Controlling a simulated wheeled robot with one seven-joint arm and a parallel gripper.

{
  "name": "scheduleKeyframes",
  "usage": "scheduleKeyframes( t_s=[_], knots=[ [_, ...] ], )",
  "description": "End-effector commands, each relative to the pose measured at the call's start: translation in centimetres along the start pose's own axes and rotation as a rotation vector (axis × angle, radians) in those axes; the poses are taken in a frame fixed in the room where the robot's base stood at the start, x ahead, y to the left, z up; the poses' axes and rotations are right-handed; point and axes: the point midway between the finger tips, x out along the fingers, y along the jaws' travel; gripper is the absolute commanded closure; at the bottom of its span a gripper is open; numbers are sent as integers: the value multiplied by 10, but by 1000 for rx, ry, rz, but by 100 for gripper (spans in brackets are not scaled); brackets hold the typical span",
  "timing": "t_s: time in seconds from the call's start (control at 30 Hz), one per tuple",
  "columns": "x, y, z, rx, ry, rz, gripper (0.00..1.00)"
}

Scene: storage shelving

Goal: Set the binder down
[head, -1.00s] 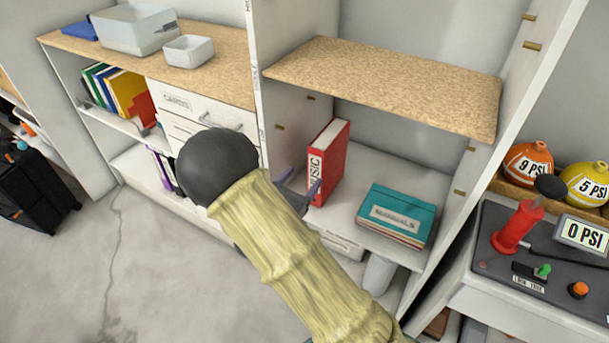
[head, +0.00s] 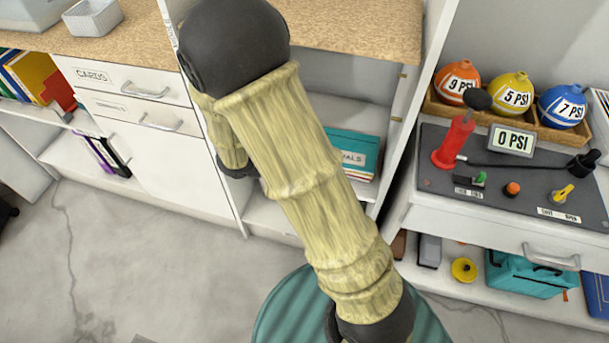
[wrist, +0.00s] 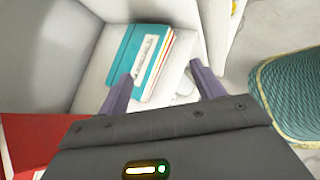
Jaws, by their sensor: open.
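My gripper (wrist: 164,86) is open in the wrist view, with nothing between its two purple fingers. A red surface (wrist: 28,142), which looks like the side of the red binder, shows at the lower left of the wrist view, beside my gripper and partly cut off by it. I cannot tell whether they touch. In the head view my arm hides both the gripper and the binder.
A teal stack of manuals (head: 354,154) lies flat on the shelf; it also shows in the wrist view (wrist: 140,58) beyond the fingers. A wooden shelf board (head: 360,30) is above. A pump bench (head: 440,190) stands to the right.

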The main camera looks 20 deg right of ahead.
Motion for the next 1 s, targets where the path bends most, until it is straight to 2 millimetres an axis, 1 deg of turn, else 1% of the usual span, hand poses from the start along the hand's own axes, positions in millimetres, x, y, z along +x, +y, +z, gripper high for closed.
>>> scheduleKeyframes(
  t_s=[0.03, 0.1, 0.2, 0.3, 0.43, 0.5, 0.63, 0.7, 0.77, 1.0],
  knots=[
    [2, -15, 6, 90, 59, -84, 33],
    [0, -35, 9, 220, 146, -197, 33],
    [-8, -57, 9, 416, 268, -344, 33],
    [-21, -70, 8, 627, 386, -471, 33],
    [-40, -73, 9, 921, 531, -603, 33],
    [-49, -70, 12, 1081, 600, -659, 33],
    [-60, -61, 19, 1306, 687, -719, 33],
    [-61, -57, 22, 1370, 710, -732, 33],
    [-62, -56, 24, 1395, 718, -739, 33],
    [-62, -56, 23, 1395, 718, -740, 33]
  ],
)
